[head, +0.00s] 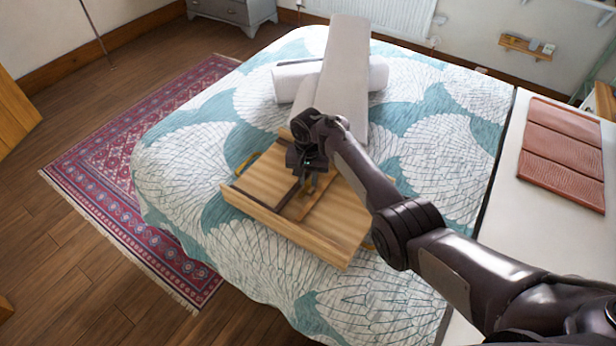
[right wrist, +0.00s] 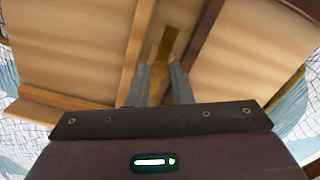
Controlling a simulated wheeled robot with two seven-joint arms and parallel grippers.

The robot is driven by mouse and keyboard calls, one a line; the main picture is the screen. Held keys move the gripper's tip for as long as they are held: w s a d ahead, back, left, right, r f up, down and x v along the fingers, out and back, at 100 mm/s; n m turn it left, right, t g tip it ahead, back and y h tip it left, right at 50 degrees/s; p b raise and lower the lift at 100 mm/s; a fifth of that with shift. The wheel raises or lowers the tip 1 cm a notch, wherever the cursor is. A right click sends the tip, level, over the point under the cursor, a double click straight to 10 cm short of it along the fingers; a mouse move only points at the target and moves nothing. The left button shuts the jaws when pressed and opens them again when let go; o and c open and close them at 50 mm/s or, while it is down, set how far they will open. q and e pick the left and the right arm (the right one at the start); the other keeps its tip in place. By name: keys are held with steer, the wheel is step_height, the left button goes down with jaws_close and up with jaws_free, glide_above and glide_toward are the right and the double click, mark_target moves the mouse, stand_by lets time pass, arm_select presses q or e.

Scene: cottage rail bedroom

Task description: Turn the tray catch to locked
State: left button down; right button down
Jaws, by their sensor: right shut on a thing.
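The wooden tray (head: 285,232) lies on the patterned bed, with dark strips across its top. It fills most of the right wrist view (right wrist: 75,45). The brass tray catch (right wrist: 168,43) is a narrow bar with a rounded part, near a dark strip. My right gripper (head: 308,184) is over the tray from above. In the right wrist view its two grey fingers (right wrist: 160,78) are shut on the catch's rounded part, one on each side. The fingers hide part of the catch, and I see no marking for locked. My left gripper is out of view.
White bolsters (head: 335,75) lie on the bed just behind the tray. The bed cover (head: 190,150) is clear to the left and front. A pale surface with a brown ridged panel (head: 562,155) is at the right. A red rug (head: 110,170) lies left.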

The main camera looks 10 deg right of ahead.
steer(key=shift+r+n+p, duration=0.1)
steer(key=shift+n+p, duration=0.35)
steer(key=shift+n, duration=0.65)
steer(key=n, duration=0.2)
steer(key=shift+n+p, duration=0.3)
steer(key=n, duration=0.2)
steer(key=shift+n, duration=0.4)
steer(key=n, duration=0.5)
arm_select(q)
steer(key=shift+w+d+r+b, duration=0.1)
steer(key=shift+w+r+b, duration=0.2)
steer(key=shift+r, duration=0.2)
arm_select(e)
steer(key=n, duration=0.5)
steer(key=c, duration=1.3)
jaws_free()
